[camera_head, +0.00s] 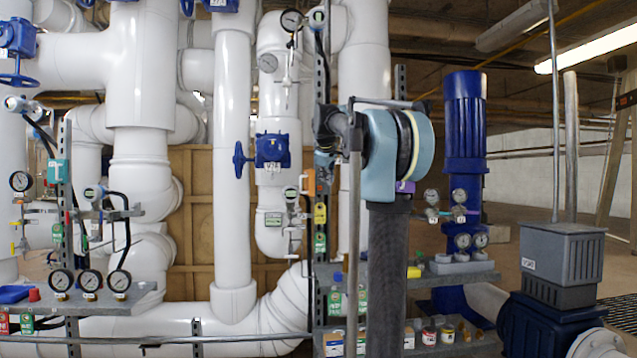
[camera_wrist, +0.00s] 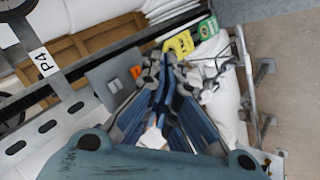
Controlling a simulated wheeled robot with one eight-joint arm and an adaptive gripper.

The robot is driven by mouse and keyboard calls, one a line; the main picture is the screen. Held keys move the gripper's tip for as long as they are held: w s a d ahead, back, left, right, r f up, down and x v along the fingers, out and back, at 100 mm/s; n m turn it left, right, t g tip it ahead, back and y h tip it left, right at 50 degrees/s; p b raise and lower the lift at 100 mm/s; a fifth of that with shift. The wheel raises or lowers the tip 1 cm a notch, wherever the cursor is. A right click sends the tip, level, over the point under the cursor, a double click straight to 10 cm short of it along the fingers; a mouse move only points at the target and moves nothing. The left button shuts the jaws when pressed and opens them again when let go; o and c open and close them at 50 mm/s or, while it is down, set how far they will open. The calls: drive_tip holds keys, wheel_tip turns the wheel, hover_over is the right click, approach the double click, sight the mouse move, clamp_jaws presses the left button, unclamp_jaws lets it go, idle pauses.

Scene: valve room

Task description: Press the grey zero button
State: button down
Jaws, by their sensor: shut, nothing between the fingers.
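I cannot make out the grey zero button in either view. In the head view my own arm hides most of the gripper.
A left rack shelf (camera_head: 140,295) carries several dial gauges. Upright posts, white pipes (camera_head: 232,180) and a blue valve (camera_head: 271,149) crowd the space around the arm. A grey plate (camera_wrist: 112,82) lies left of the fingers in the wrist view. Open floor (camera_wrist: 287,70) shows at right.

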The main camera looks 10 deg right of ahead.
drive_tip(key=shift+w, duration=0.1)
drive_tip(key=w, duration=0.8)
drive_tip(key=shift+w, duration=0.3)
drive_tip(key=shift+w, duration=0.15)
idle(1.2)
drive_tip(key=shift+w, duration=0.25)
drive_tip(key=shift+w, duration=0.45)
idle(0.9)
drive_tip(key=shift+s, duration=0.9)
drive_tip(key=shift+s, duration=2.5)
